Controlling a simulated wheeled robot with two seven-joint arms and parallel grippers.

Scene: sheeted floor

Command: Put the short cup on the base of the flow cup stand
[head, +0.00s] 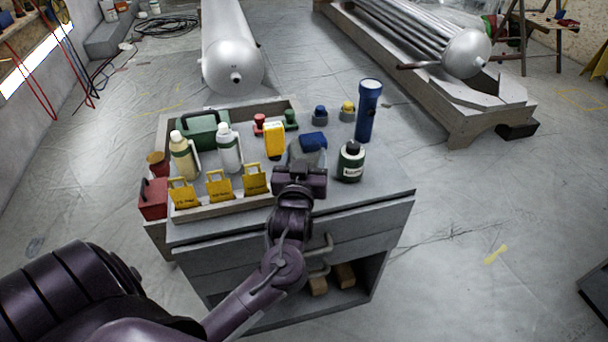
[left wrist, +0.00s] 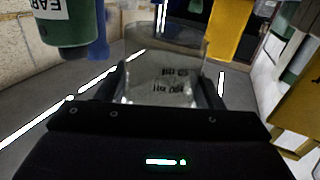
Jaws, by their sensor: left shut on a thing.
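A short, clear grey cup (head: 295,153) stands near the middle of the cabinet top, partly hidden by my left gripper (head: 300,172). In the left wrist view the cup (left wrist: 162,82) sits between the two fingers, with dark printed marks on its wall. My left gripper is shut on it. I cannot tell whether the cup touches the top. A blue item (head: 313,142) shows just behind the cup. I cannot make out the flow cup stand for sure. My right gripper is not in view.
A dark bottle (head: 351,162) and a blue flashlight (head: 368,110) stand to the right. A yellow device (head: 274,140) is close on the left. A wooden tray (head: 240,207) holds white bottles, yellow tags and a green case. The cabinet top's right front is clear.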

